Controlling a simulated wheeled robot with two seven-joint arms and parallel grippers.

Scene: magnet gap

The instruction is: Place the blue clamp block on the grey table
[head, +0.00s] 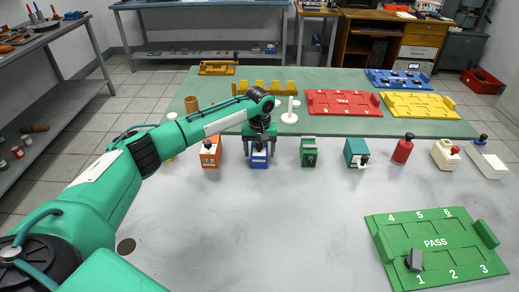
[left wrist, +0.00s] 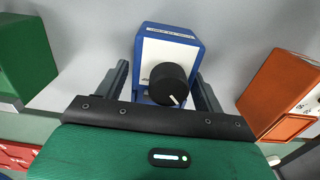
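The blue clamp block (head: 259,160) stands upright at the far side of the grey table (head: 250,220), near the green surface behind. In the left wrist view the blue clamp block (left wrist: 168,42) has a pale face and a black knob (left wrist: 168,84). My left gripper (head: 259,139) is over it from above. In the left wrist view my left gripper (left wrist: 162,74) has one finger on each side of the block, with narrow gaps showing, so it looks open. The lower part of the block is partly hidden by the knob and gripper. My right gripper is not in view.
An orange block (head: 210,152) and a green block (head: 308,151) flank the blue one; a teal block (head: 356,152) and a red one (head: 403,149) stand further right. A green PASS tray (head: 450,262) holds a dark piece. The table's middle is clear.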

